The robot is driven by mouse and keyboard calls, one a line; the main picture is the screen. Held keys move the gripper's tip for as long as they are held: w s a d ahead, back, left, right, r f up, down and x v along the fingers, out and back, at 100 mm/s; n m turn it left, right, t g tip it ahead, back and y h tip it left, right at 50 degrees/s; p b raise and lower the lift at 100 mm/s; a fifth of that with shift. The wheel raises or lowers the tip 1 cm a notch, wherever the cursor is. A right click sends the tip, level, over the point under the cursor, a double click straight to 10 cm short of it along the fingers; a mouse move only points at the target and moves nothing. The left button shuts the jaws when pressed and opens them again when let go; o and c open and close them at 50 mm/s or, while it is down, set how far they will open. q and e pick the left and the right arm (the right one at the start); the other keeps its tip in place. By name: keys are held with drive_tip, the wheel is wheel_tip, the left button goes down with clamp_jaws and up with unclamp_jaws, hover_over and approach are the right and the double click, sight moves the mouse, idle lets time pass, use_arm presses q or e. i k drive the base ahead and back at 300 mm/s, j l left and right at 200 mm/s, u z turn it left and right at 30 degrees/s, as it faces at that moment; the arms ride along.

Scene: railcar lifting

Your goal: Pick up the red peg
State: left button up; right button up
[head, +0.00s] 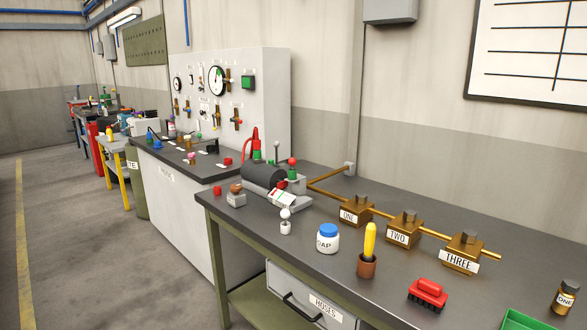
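No thing is plainly recognisable as a red peg, and I cannot tell which red thing it is. A small red piece (217,190) sits on the near bench close to its left end. Another small red piece (227,161) is on the counter beyond. A tall red upright shape (256,138) stands at the back by the gauge panel, with a red loop beside it. Neither of my grippers is in view.
The near bench (400,280) holds a dark cylinder machine (264,177), brass blocks ONE (355,210), TWO (403,228) and THREE (464,250), a blue-capped jar (328,240), a yellow-handled tool in a brown cup (367,266) and a red brush (428,293). Floor at left is clear.

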sight(292, 161)
drive_tip(key=i+j+z, duration=0.15)
drive_tip(key=z, duration=0.3)
drive_tip(key=i+j+z, duration=0.1)
drive_tip(key=z, duration=0.4)
drive_tip(key=j+z, duration=0.3)
drive_tip(key=z, duration=0.15)
drive_tip(key=i+j, duration=0.05)
